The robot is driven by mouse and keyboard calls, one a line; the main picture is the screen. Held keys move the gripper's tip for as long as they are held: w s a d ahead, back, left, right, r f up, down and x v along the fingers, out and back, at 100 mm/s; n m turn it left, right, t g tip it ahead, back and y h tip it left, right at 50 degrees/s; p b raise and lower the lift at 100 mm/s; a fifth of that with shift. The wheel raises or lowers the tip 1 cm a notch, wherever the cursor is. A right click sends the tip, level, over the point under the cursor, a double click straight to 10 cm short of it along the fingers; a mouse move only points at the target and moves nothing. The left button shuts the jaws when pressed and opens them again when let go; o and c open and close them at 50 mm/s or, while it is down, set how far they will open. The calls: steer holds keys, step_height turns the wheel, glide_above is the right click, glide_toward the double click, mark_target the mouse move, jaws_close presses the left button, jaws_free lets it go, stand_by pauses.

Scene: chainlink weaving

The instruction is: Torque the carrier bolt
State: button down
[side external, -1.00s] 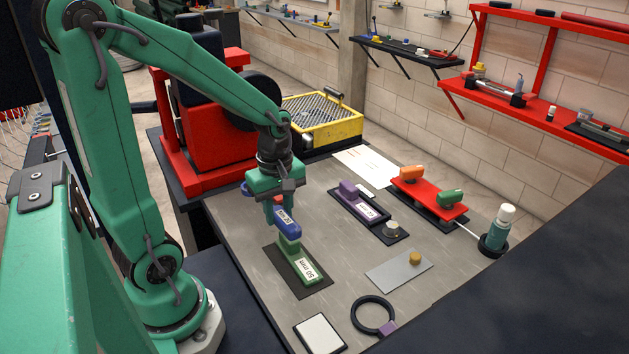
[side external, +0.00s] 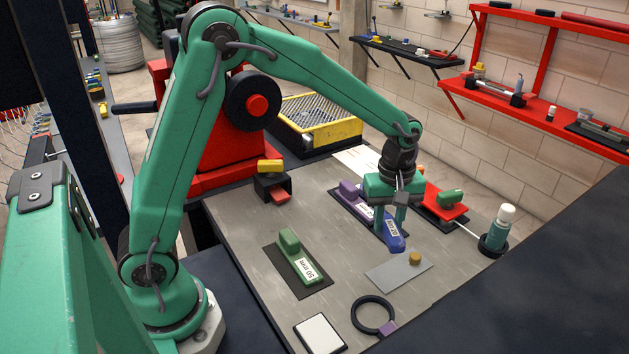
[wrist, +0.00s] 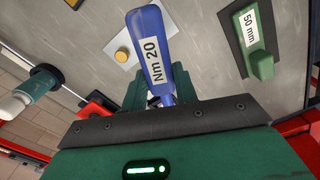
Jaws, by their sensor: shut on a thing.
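My gripper (side external: 392,208) is shut on a blue tool labelled "20 Nm" (side external: 393,241) at the right middle of the grey bench. The tool's labelled handle also shows in the wrist view (wrist: 152,42). The tool's lower end is near the bench, and I cannot tell whether it touches anything. A purple tool (side external: 349,190) on a dark base lies just behind and left of my gripper. The small dark block with a pale round top, at the near end of that base, is hidden behind my gripper and the blue tool. I cannot pick out the carrier bolt with certainty.
A green "50 mm" piece (side external: 289,243) lies on a dark mat. A grey plate with a yellow knob (side external: 414,258), a black ring (side external: 372,314) and a teal bottle (side external: 496,230) are nearby. A red plate (side external: 446,211) holds a green handle (side external: 450,197).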

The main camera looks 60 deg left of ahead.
steer(key=shift+m, duration=0.6)
steer(key=d, duration=0.1)
steer(key=w+d, duration=0.1)
steer(key=d, duration=0.1)
steer(key=w+d, duration=0.1)
steer(key=d, duration=0.1)
steer(key=shift+w+f, duration=0.25)
steer(key=shift+f, duration=0.3)
steer(key=shift+f, duration=4.3)
steer(key=shift+r, duration=0.2)
steer(key=shift+s+a, duration=0.1)
steer(key=shift+s, duration=0.05)
steer(key=shift+s+a+m, duration=0.35)
steer(key=shift+s+m, duration=0.15)
steer(key=shift+m, duration=0.1)
steer(key=shift+s+a+m, duration=0.2)
steer(key=shift+s+m, duration=0.05)
steer(key=shift+m, duration=0.05)
